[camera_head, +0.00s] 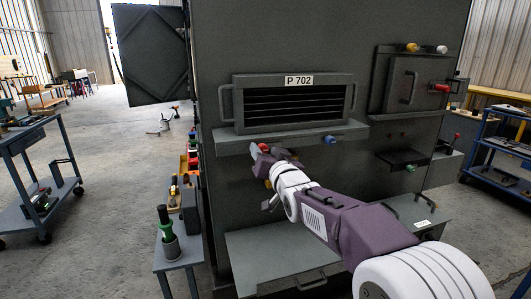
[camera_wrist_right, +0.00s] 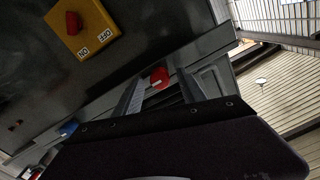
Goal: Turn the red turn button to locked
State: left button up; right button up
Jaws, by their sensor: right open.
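The red turn button (camera_head: 263,147) shows in the head view at the left end of the ledge under the panel marked P 702, partly hidden by my right gripper (camera_head: 268,176). In the right wrist view a red knob (camera_wrist_right: 159,77), apparently the same button, shows between the two fingers of my right gripper (camera_wrist_right: 160,92). The gripper is open around or just short of it; I see no clear contact. The button's turn angle cannot be told. My left gripper is not in view.
A yellow box (camera_wrist_right: 85,30) with a red switch and ON/OFF labels is near my gripper. A blue knob (camera_head: 329,139) sits at the ledge's right end. Another red knob (camera_head: 440,88) is on the right door. A grey shelf (camera_head: 265,255) juts out below my arm.

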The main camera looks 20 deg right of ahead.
grip_shut()
jog(key=n+b, duration=0.2)
jog(key=n, duration=0.1)
jog(key=shift+f+n, duration=0.15)
jog(key=shift+n, duration=0.15)
jog(key=n+b, duration=0.4)
jog(key=n, duration=0.2)
jog(key=shift+a, duration=0.1)
jog(key=n+b, duration=0.1)
jog(key=n, duration=0.3)
jog(key=shift+b, duration=0.35)
jog(key=shift+n+b, duration=0.45)
jog(key=shift+n, duration=1.65)
